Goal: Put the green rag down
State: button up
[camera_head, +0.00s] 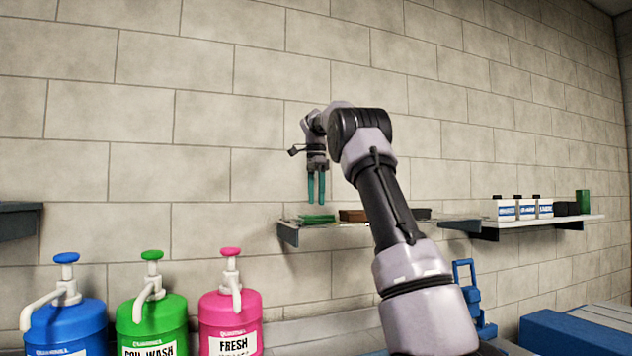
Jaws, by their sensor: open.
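My gripper (316,188) points down with its two teal fingers a little apart and nothing between them. It hangs just above a flat green item (317,218), which looks like the green rag, lying on the left part of a wall shelf (290,231). A small gap shows between the fingertips and the green item. Its exact shape is too small to make out.
A brown item (353,215) lies right of the green one, partly near my arm. Another shelf (540,226) at right holds white bottles (525,208) and a green container (583,202). Blue, green and pink pump jugs (231,312) stand below left. A blue box (565,335) is lower right.

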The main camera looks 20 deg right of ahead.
jog(key=s+r+n, duration=0.4)
jog(key=s+r, duration=0.5)
jog(key=r, duration=0.1)
jog(key=s+a+f+n+t, duration=0.2)
jog(key=s+n, duration=0.3)
jog(key=s, duration=0.5)
jog(key=s+a+f+n+t, duration=0.1)
jog(key=s+a+f, duration=0.2)
jog(key=s+f, duration=0.3)
jog(key=s+a+f+n+t+y, duration=0.1)
jog(key=s+a+f+n+t, duration=0.1)
jog(key=s+f, duration=0.4)
jog(key=s+a+f+n+t+y, duration=0.1)
jog(key=s+a+f+t, duration=0.1)
jog(key=s+a+f, duration=0.2)
jog(key=shift+s+a+f+n, duration=0.25)
jog(key=shift+s+f+n, duration=0.15)
jog(key=shift+s+f, duration=0.7)
jog(key=shift+s+r, duration=0.15)
jog(key=shift+s, duration=0.05)
